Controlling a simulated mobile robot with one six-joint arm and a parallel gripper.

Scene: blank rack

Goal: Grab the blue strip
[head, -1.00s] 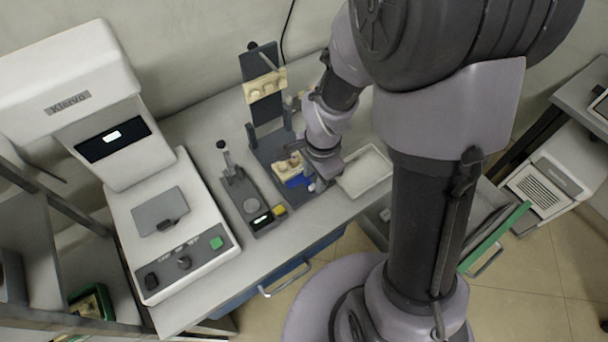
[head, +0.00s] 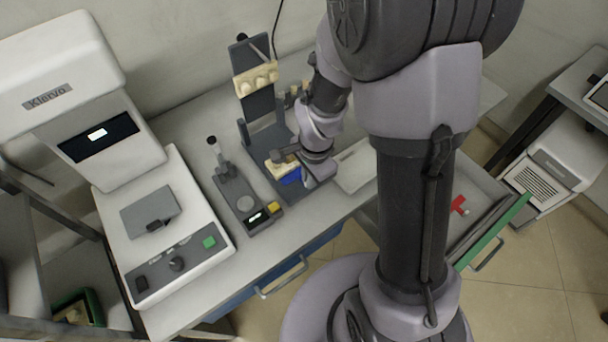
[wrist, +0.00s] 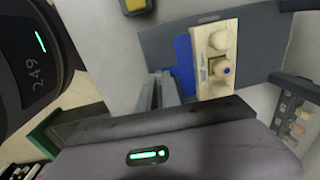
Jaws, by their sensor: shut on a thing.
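The blue strip (head: 291,177) lies at the front edge of a cream block (head: 275,166) on the dark rack base. The wrist view shows the strip (wrist: 184,60) flat along the side of the cream block (wrist: 214,58), which carries pale rounded knobs, one with a blue dot. My gripper (head: 298,168) is at the strip's right end in the head view. In the wrist view its narrow fingers (wrist: 167,90) are close together at the strip's near edge, shut on it. The exact contact is partly hidden by the fingers.
The dark upright rack (head: 262,100) with a second cream block (head: 256,78) stands behind. A small grey device (head: 246,203) is to the left, beside a large white machine (head: 165,225). A pale tray (head: 356,168) is right of my gripper. An open drawer (head: 485,205) holds a red item.

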